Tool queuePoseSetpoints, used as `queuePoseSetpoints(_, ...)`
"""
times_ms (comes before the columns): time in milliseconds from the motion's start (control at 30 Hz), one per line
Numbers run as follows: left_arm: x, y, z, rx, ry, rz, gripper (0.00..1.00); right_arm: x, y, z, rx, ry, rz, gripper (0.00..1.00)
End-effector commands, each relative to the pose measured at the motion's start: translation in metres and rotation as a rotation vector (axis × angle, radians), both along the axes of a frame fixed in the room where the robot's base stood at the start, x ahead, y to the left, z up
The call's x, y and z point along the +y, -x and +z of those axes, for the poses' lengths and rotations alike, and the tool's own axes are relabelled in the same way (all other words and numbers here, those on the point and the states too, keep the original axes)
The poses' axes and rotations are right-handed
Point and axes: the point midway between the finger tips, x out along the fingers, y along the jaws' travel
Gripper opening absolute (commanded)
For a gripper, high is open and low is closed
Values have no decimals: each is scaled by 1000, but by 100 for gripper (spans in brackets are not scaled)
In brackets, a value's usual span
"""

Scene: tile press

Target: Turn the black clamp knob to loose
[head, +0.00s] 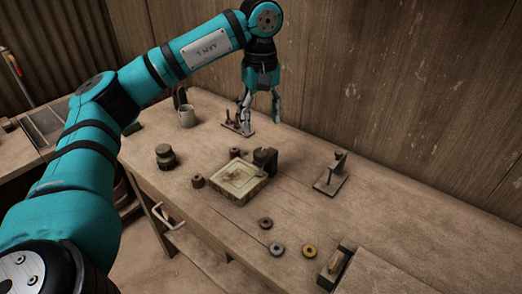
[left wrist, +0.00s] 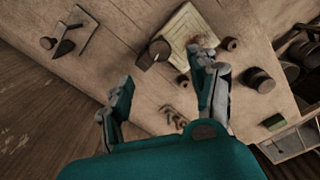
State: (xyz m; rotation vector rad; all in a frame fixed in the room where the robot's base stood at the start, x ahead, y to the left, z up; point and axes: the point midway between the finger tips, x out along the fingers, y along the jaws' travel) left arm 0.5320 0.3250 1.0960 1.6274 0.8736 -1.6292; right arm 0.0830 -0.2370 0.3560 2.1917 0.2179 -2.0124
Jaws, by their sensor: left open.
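A pale green square tile in a frame (head: 240,180) lies on the workbench. A dark, knob-like block (head: 265,158) stands at its back right corner. It shows round-topped in the left wrist view (left wrist: 160,49), beside the tile frame (left wrist: 184,22). I cannot tell for sure that it is the clamp knob, nor read its turn. My left gripper (head: 260,112) is open and empty above the back of the bench, behind and apart from the block. It hangs over a small board with upright pieces (head: 236,128). In the left wrist view, the open fingers (left wrist: 163,68) are spread wide. My right gripper is not in view.
Small dark cylinders (head: 198,181) stand near the tile. A dark jar (head: 165,157) and a metal mug (head: 187,116) are on the left. A plate with an upright piece (head: 331,176) stands right. Several rings (head: 310,250) lie in front. The wall borders the bench's back.

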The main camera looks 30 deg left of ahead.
Motion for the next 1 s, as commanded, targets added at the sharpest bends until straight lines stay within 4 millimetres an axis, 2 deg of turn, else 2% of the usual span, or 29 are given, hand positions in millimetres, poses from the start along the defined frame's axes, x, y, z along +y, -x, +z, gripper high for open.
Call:
queuePoseSetpoints(200, 0, 1, -47, 4, 0, -1, 61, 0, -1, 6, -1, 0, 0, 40)
queuePoseSetpoints(433, 0, 1, -83, 2, 1, 0, 61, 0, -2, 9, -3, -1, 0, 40)
queuePoseSetpoints(600, -1, 0, -94, -1, 2, 0, 61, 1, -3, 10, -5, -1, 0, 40)
queuePoseSetpoints(867, -1, 0, -96, -1, 2, -1, 61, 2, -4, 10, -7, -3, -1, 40)
queuePoseSetpoints(900, -1, 0, -96, -1, 2, -1, 59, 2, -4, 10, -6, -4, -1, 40)
queuePoseSetpoints(1000, -1, 0, -96, -1, 2, -1, 46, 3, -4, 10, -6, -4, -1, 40)
